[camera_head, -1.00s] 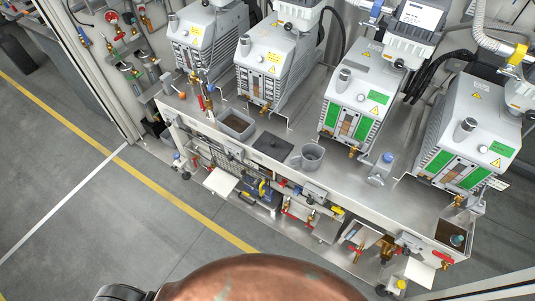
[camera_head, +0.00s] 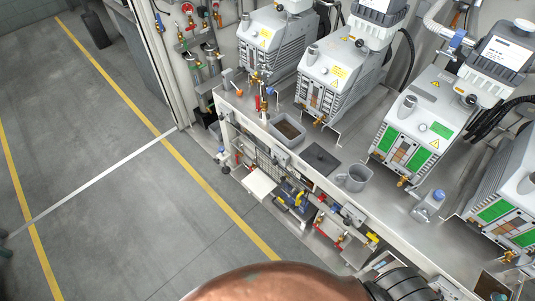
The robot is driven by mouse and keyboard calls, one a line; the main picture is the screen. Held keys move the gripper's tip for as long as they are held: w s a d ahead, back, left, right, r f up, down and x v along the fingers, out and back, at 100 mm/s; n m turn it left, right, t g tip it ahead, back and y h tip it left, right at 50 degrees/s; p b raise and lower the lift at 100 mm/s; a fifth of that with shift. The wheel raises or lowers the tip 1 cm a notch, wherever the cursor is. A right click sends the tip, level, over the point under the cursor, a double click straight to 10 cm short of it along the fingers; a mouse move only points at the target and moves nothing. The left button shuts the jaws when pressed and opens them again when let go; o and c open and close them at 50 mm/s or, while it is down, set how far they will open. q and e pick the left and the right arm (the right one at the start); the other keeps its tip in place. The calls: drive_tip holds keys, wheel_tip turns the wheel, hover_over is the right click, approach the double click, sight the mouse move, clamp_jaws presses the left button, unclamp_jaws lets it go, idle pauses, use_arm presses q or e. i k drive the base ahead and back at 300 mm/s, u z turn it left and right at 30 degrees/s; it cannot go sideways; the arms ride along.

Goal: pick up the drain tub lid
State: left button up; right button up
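A dark grey flat square plate, which looks like the drain tub lid (camera_head: 321,159), lies flat on the steel bench top. It sits between a grey open tub (camera_head: 288,130) with dark contents on its left and a grey jug (camera_head: 353,178) on its right. The lid is apart from the tub, and nothing covers it. Neither of my grippers shows in the head view, so their state is hidden.
Several vacuum pumps (camera_head: 332,75) stand along the back of the bench (camera_head: 385,202). A small bottle with a blue cap (camera_head: 430,205) stands right of the jug. Tools and valves fill the lower shelf (camera_head: 262,183). The floor at left (camera_head: 110,110) is clear.

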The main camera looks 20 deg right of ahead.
sight(314, 155)
drive_tip(key=u, duration=0.35)
drive_tip(key=i, duration=2)
drive_tip(key=z, duration=0.05)
